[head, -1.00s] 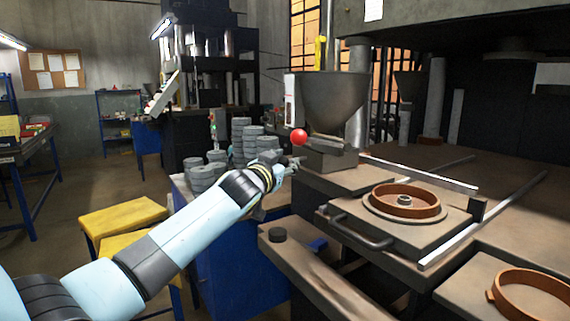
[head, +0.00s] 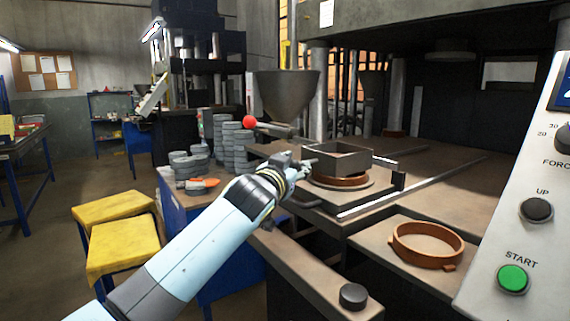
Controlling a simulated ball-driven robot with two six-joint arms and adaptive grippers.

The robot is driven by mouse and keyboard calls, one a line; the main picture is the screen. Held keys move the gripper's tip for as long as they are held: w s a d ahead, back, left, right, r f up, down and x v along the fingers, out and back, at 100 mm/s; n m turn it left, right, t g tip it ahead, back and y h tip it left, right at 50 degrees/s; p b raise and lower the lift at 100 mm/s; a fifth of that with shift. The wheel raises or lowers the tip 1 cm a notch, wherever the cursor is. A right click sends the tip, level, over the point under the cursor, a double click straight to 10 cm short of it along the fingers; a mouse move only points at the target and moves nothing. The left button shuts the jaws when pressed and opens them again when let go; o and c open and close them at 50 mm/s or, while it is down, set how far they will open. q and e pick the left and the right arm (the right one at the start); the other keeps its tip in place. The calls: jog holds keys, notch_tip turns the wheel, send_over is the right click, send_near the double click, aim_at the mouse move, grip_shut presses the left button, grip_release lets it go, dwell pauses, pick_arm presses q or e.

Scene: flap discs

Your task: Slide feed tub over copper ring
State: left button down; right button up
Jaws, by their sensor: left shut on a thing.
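The feed tub (head: 343,161) is a dark grey, open-topped box. In the head view it sits over the copper ring (head: 340,182), whose orange-brown front wall shows just below it. The tub hides the ring's top and inside. The ring stands on a round plate on the press's slide. My left gripper (head: 306,163) is at the tub's left side, shut on the tub; the exact grip is small and partly hidden. My right gripper is out of view.
A grey hopper (head: 286,92) stands behind, with a red-knobbed lever (head: 249,122). A second copper ring (head: 427,244) lies on the near right plate. A control panel (head: 522,205) fills the right edge. Stacked grey discs (head: 236,145) and yellow-topped stools (head: 122,248) are at left.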

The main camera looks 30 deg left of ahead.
pick_arm(q)
jog(key=shift+s+d, duration=0.2)
jog(key=shift+d, duration=0.3)
jog(key=shift+s+d, duration=0.1)
jog(key=shift+d, duration=0.2)
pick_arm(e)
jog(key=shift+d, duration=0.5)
pick_arm(q)
jog(key=c, duration=1.1)
grip_release()
jog(key=shift+s, duration=0.1)
jog(key=shift+o, duration=0.6)
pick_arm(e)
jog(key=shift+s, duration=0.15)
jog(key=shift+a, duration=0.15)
pick_arm(q)
jog(key=shift+s, duration=0.35)
jog(key=s+d, duration=0.2)
jog(key=s, duration=0.9)
jog(key=shift+d, duration=0.15)
